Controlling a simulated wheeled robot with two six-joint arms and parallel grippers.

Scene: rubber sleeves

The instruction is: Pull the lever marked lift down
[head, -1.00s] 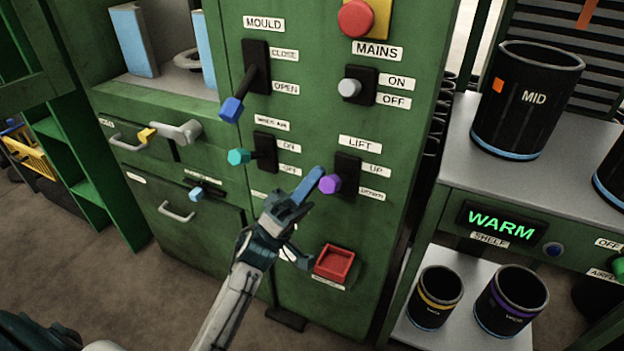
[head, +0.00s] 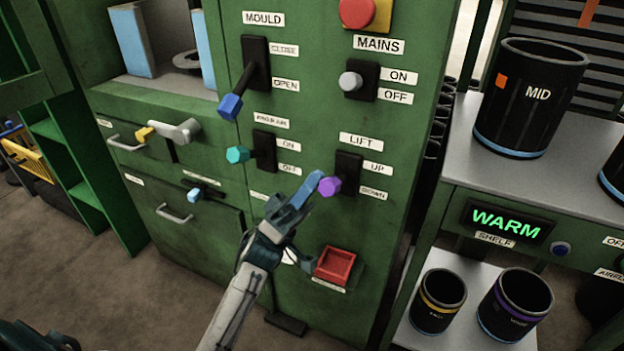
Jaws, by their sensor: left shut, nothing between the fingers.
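The lift lever has a purple knob (head: 329,187) and a black slotted plate (head: 348,173) on the green panel, under the LIFT label (head: 361,142). UP and DOWN labels sit to its right. The knob stands out from the lower part of the plate, near the DOWN label (head: 373,193). My left gripper (head: 314,184) comes up from below. Its blue fingers are shut and empty, with the tips right beside the knob on its left. Whether they touch it I cannot tell. My right gripper is not in view.
To the left are the teal-knobbed lever (head: 238,154) and the blue-knobbed mould lever (head: 230,106). The mains switch (head: 350,82) and a red button (head: 357,12) are above. A red square tray (head: 335,265) is below. A shelf with black sleeves (head: 528,97) stands at the right.

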